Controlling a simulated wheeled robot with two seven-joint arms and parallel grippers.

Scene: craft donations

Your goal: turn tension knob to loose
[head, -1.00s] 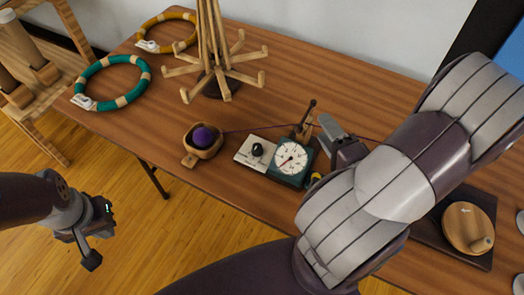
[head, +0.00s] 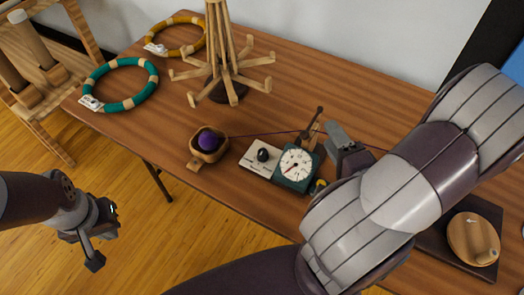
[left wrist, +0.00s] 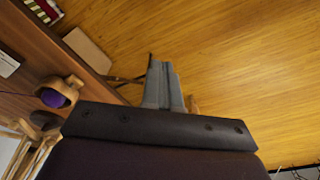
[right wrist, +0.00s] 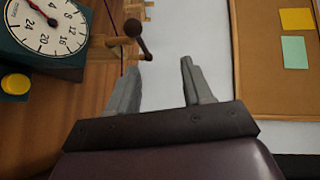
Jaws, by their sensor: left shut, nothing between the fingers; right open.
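A black knob (head: 263,155), the likely tension knob, sits on a white plate (head: 250,163) on the table, left of a dark green box with a round white dial (head: 296,163). The plate's lettering is too small to read. My right gripper (head: 335,133) is right of the dial, close to a dark-tipped lever (head: 315,118). In the right wrist view its fingers (right wrist: 160,68) are apart and empty, with the lever's dark ball end (right wrist: 133,28) near the left finger. My left gripper (head: 97,248) is shut and empty, off the table's front left; its fingers (left wrist: 162,65) are together over the floor.
A wooden bowl (head: 222,152) with purple yarn (head: 210,141) stands left of the plate. A purple strand runs from it past the dial. A wooden peg stand (head: 228,80) and two hoops stand behind. A round wooden piece (head: 472,238) lies at right. The front left tabletop is clear.

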